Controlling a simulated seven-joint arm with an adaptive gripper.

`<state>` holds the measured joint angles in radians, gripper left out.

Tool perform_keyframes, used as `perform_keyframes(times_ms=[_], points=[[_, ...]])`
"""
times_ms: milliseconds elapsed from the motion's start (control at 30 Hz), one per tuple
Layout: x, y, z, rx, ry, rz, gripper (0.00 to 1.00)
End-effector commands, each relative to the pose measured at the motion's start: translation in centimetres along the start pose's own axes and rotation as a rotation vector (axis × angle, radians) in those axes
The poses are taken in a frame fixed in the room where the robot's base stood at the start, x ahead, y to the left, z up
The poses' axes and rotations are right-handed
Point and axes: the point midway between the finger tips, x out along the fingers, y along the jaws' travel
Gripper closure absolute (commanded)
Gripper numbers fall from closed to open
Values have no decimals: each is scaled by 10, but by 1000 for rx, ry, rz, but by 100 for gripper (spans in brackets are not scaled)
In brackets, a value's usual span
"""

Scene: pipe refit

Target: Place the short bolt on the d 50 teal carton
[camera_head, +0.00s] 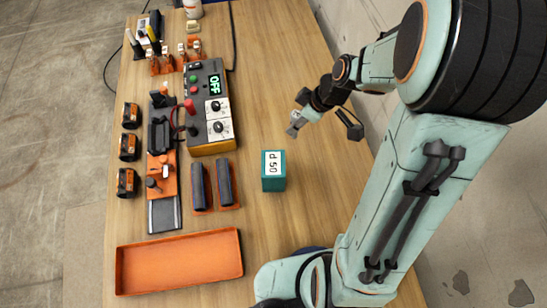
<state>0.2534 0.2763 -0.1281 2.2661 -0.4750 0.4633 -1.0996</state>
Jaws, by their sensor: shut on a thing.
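The teal carton (273,185) stands upright on the table, with a white "d 50" label on its top. My gripper (296,124) is above the table, beyond the carton and slightly to its right in the picture, apart from it. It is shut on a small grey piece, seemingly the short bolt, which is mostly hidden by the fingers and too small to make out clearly. No other short bolt can be made out.
An orange tray (180,262) lies at the near left. Dark cylinders in orange holders (211,208) stand left of the carton. A power unit (203,78) reading "OFF" stands farther back. The table is clear around the carton's right side.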

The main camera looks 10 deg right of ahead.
Motion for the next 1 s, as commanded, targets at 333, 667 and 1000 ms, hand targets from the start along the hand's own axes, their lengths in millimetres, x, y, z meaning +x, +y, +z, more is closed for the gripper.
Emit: perform_keyframes(times_ms=[333,667,1000], points=[[-95,-141,26,-590,-2,-234,100],[-121,-167,25,-564,-6,-236,100],[-64,-104,-14,-558,-5,-240,100]])
